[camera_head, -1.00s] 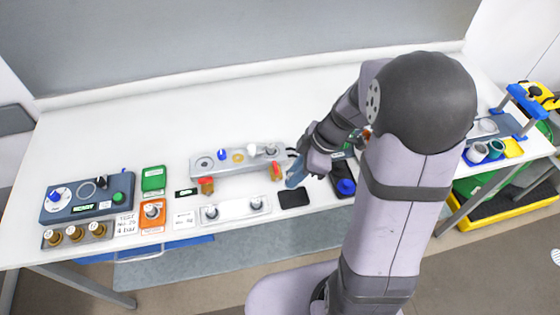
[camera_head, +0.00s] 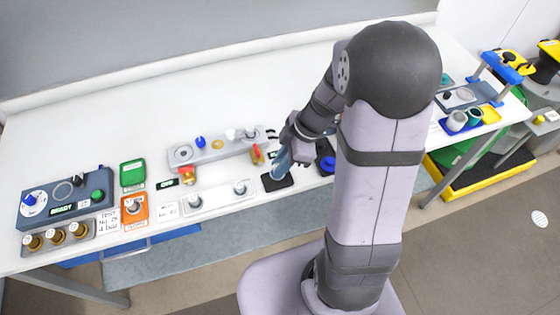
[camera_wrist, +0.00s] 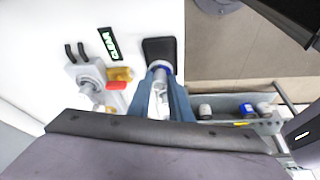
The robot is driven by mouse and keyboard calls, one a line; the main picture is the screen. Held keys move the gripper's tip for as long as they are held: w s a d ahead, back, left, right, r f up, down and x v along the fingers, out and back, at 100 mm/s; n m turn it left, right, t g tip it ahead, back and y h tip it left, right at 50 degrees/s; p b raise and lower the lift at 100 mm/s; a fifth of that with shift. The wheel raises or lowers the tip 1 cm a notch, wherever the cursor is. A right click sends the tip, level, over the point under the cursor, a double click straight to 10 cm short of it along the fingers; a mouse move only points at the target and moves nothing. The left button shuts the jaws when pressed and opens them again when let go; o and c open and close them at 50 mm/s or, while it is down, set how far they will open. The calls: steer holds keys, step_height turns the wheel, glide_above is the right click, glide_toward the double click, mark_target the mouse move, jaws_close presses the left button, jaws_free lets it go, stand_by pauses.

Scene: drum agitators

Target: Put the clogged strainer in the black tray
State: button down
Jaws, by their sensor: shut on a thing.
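My gripper (camera_head: 281,166) is shut on a small strainer; in the wrist view its two blue fingers (camera_wrist: 161,82) stand on either side of it. The strainer (camera_wrist: 158,96) looks pale and clear, with a blue and white ring at its far end. In the head view the fingers hide it. The black tray (camera_head: 268,185) is a small dark rectangle near the table's front edge, with my fingertips over it. In the wrist view the black tray (camera_wrist: 160,46) lies just beyond the strainer's ring. I cannot tell whether the strainer touches it. Clogging cannot be made out.
A grey device (camera_head: 214,149) with brass, red-handled valves stands left of my gripper. A silver strip (camera_head: 216,200) with two knobs lies left of the black tray. A blue round part (camera_head: 326,163) sits close on the right. The back of the white table (camera_head: 150,115) is clear.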

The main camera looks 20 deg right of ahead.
steer(key=shift+f+b, duration=1.25)
steer(key=shift+f, duration=0.1)
steer(key=shift+f+b, duration=0.4)
steer(key=shift+b, duration=0.9)
stand_by(1.4)
steer(key=c, duration=1.5)
jaws_free()
steer(key=shift+c, duration=0.2)
steer(key=shift+o, duration=0.7)
steer(key=shift+o, duration=1)
steer(key=shift+r, duration=0.2)
steer(key=shift+r+p, duration=0.8)
steer(key=shift+r, duration=0.25)
